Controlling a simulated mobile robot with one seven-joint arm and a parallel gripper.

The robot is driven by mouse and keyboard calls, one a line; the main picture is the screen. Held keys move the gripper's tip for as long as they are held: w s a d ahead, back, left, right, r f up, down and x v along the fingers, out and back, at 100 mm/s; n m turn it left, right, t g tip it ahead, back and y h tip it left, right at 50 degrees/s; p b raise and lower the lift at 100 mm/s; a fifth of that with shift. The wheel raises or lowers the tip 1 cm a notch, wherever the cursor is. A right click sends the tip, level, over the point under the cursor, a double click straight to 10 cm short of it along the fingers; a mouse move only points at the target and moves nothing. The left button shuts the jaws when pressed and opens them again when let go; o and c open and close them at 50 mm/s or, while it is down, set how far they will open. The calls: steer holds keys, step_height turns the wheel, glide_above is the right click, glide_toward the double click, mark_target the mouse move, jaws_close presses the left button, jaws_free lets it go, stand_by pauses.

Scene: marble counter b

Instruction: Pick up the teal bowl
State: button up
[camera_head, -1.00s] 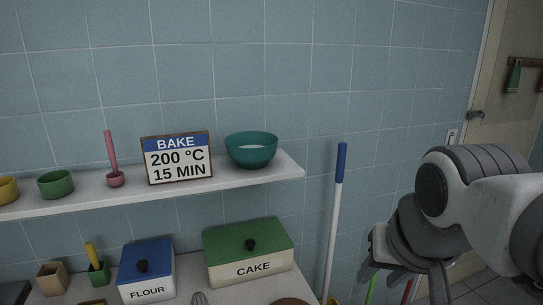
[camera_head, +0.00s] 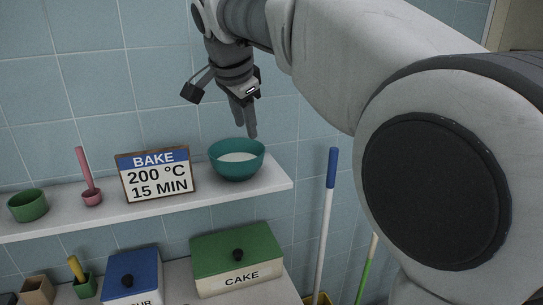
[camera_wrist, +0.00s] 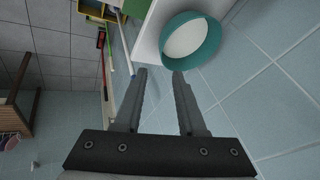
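The teal bowl (camera_head: 237,168) stands upright at the right end of the white wall shelf (camera_head: 150,210), with something white inside it. In the wrist view the bowl (camera_wrist: 208,46) shows at the top, just beyond my fingertips. My gripper (camera_head: 248,134) is above the bowl, pointing down, near its back right rim in the head view. In the wrist view my gripper (camera_wrist: 159,72) has its two fingers apart with nothing between them. The head view does not show clearly how far the fingertips are from the rim.
A BAKE sign (camera_head: 155,174) stands left of the bowl. Below are a green CAKE box (camera_head: 238,262) and a blue FLOUR box (camera_head: 133,278). A blue-handled pole (camera_head: 331,180) leans right of the shelf.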

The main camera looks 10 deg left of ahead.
glide_toward(254, 174)
steer(key=shift+w+f+p, duration=0.4)
steer(key=shift+f+p, duration=0.05)
steer(key=shift+p+x, duration=0.6)
steer(key=shift+x, duration=2.15)
steer(key=shift+s, duration=0.1)
steer(key=shift+c, duration=0.2)
jaws_close()
steer(key=shift+r, duration=0.15)
